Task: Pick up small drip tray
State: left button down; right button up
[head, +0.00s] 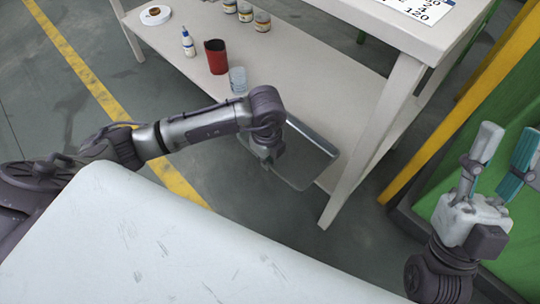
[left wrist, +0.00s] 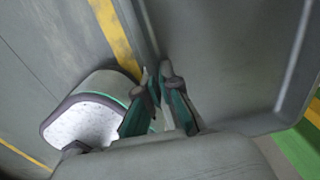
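The small drip tray (head: 311,151) is a shallow grey rectangular tray with a raised rim. In the head view it is tilted at the front edge of the table's low shelf, partly beyond that edge. My left gripper (head: 268,161) is at its left side, with the fingers mostly hidden by the wrist. In the left wrist view the tray (left wrist: 230,60) fills the upper right, and my left gripper (left wrist: 160,72) has its fingertips close together on the rim. My right gripper (head: 505,150) is open and empty at the right, far from the tray.
The low shelf (head: 180,65) holds a red cup (head: 216,57), a clear cup (head: 238,80), a white bottle (head: 188,43), several jars (head: 246,12) and a tape roll (head: 155,14). A table leg (head: 370,145) stands right of the tray. A yellow post (head: 460,105) and green panel (head: 480,130) are further right.

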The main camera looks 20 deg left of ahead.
pick_arm(q)
jog(key=shift+s+a+p, duration=0.2)
jog(key=shift+s+p, duration=0.1)
jog(key=shift+s, duration=0.3)
jog(key=shift+s+a+p, duration=0.2)
jog(key=shift+s+p, duration=0.05)
jog(key=shift+s, duration=0.35)
pick_arm(e)
jog(key=shift+w+a+f+g+h, duration=0.1)
jog(key=shift+w+f+g+h, duration=0.15)
jog(key=shift+w+f+g, duration=0.35)
jog(key=shift+w+a+f+g+h, duration=0.1)
jog(key=shift+w+f+g+h, duration=0.1)
jog(key=shift+w+f+g, duration=0.4)
jog(key=shift+w+a+f+g+h, duration=0.1)
jog(key=shift+w+f+g+h, duration=0.2)
jog(key=shift+w, duration=0.55)
